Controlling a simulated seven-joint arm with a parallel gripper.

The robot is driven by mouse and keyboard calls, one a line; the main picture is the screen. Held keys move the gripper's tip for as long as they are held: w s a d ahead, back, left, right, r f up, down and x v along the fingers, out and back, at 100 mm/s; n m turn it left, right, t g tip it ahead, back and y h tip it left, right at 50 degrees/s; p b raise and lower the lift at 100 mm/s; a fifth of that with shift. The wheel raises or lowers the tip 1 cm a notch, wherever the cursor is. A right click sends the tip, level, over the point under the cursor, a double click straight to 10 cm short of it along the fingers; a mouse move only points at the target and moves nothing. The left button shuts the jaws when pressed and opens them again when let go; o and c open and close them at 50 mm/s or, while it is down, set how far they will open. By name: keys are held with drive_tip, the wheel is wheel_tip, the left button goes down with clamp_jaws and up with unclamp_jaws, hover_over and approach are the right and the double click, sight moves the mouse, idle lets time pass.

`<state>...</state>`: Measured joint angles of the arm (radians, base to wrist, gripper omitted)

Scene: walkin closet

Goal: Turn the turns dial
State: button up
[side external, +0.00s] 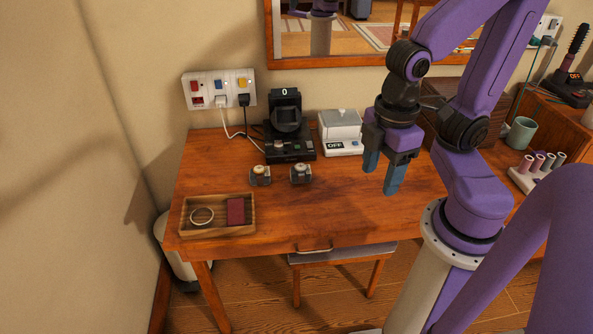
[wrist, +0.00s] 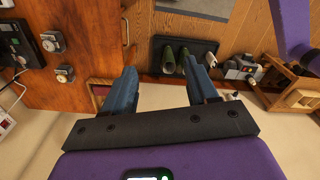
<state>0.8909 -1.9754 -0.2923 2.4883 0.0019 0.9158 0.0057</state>
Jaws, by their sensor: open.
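A black device (side external: 285,119) with a round holder and a display reading "0" stands at the back of the wooden desk. Small controls show on its base (side external: 290,148); I cannot tell for sure which is the turns dial. Part of a dark device (wrist: 18,42) shows at the upper left of the wrist view. My gripper (side external: 382,174) hangs above the right part of the desk, right of the device and apart from it. Its blue fingers (wrist: 163,82) are open, with nothing between them.
Two watches (side external: 260,175) (side external: 300,173) lie before the device. A white box marked OFF (side external: 341,147) stands right of it. A wooden tray (side external: 217,233) is at the desk's front left. Cables run from a wall socket panel (side external: 219,88). The desk's front middle is clear.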

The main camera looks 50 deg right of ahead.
drive_tip(key=w+a+r+m, duration=0.1)
drive_tip(key=w+a+m, duration=0.15)
drive_tip(key=w, duration=0.35)
drive_tip(key=w+a+m, duration=0.1)
drive_tip(key=w+m, duration=0.2)
drive_tip(key=w, duration=0.4)
drive_tip(key=w+d+m, duration=0.2)
drive_tip(key=w+m, duration=0.3)
drive_tip(key=w, duration=0.8)
drive_tip(key=m, duration=1.1)
hover_over(278, 144)
wheel_tip(278, 144, down, 8)
drive_tip(key=f, duration=0.1)
wheel_tip(278, 144, down, 16)
drive_tip(key=shift+d+f, duration=0.1)
drive_tip(key=shift+f, duration=0.15)
drive_tip(key=c, duration=1)
